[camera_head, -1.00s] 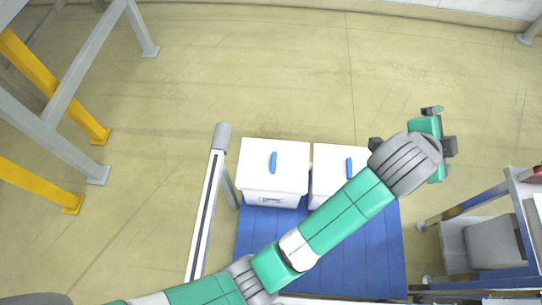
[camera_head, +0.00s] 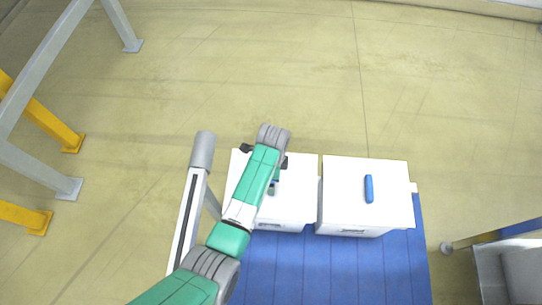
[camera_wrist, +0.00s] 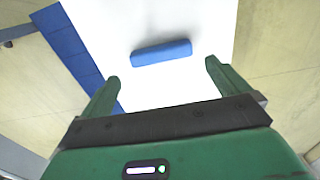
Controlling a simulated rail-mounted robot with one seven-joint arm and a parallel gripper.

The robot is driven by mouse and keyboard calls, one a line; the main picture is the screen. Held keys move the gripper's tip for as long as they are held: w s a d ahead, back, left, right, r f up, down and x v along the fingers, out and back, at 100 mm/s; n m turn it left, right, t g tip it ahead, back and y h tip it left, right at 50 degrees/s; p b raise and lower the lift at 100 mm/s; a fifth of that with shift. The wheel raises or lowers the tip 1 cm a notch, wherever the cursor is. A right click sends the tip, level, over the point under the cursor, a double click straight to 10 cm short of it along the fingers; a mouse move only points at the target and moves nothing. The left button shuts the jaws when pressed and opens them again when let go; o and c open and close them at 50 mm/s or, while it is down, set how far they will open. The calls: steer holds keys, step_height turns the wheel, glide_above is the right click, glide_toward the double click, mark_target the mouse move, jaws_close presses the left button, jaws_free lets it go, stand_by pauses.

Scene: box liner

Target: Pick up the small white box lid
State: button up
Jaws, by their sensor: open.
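Two white boxes with white lids stand side by side, each lid with a blue bar handle. The left lid (camera_head: 300,197) is partly hidden by my arm and gripper. The right lid (camera_head: 338,187) shows whole with its handle (camera_head: 369,188). My gripper (camera_head: 273,187) is over the left lid in the head view, mostly hidden by my wrist. In the wrist view my gripper (camera_wrist: 162,71) is open and empty. A white lid (camera_wrist: 185,85) fills the middle there, its blue handle (camera_wrist: 161,52) lying crosswise ahead of the fingertips, apart from them.
The boxes stand on a blue slatted surface (camera_head: 320,270), clear in front. A grey post (camera_head: 203,150) rises close to the left box. A grey and yellow frame (camera_head: 50,120) stands at left, a shelf unit (camera_head: 505,255) at lower right. The floor behind is open.

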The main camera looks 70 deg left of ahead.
step_height(320, 180, down, 6)
steer(key=b, duration=0.3)
steer(key=shift+s, duration=0.1)
steer(key=shift+a+r, duration=0.1)
steer(key=shift+r, duration=0.05)
steer(key=c, duration=0.8)
step_height(320, 180, up, 10)
steer(key=p, duration=0.5)
